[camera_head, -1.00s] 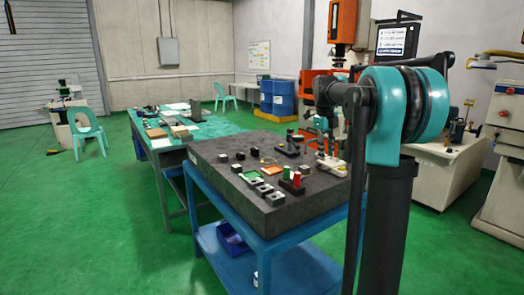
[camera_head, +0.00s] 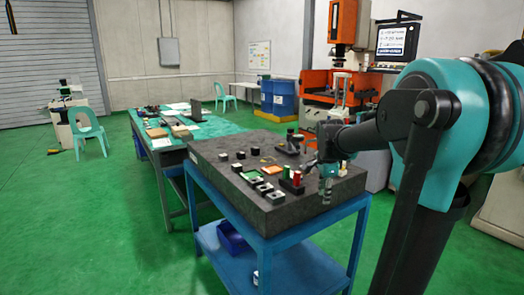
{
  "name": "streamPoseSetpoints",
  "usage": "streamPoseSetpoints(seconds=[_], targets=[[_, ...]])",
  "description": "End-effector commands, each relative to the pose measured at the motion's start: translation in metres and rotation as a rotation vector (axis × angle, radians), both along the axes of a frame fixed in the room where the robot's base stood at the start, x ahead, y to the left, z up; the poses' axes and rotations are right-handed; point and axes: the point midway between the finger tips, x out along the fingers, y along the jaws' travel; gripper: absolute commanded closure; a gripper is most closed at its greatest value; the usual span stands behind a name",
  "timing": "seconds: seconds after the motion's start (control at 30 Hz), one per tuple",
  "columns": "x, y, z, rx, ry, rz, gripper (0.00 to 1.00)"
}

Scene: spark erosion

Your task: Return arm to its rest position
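My arm (camera_head: 440,120) fills the right side of the head view, with a large teal joint close to the camera. Its dark forearm reaches left over the right part of the dark stone-topped table (camera_head: 235,205). My gripper (camera_head: 325,192) hangs at the arm's far end, pointing down by the table's front right edge. It is small in the picture, and I cannot tell whether its fingers are open or shut. I see nothing clearly held in it.
Red cylinders (camera_head: 297,178), a green tray (camera_head: 251,175) and several small blocks stand on the stone top, left of my gripper. An orange machine (camera_head: 340,85) stands behind. A green-topped table (camera_head: 215,126) is further left. Green floor (camera_head: 110,220) is clear at left.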

Motion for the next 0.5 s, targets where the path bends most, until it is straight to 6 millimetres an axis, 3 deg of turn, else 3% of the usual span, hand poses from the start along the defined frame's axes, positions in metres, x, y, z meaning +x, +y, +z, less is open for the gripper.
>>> streamPoseSetpoints(seconds=[0.03, 0.5], targets=[[-0.019, 0.003, -0.015, -0.018, -0.005, 0.109, 0.69], [-0.178, 0.026, -0.138, -0.267, -0.059, 1.144, 0.69]])
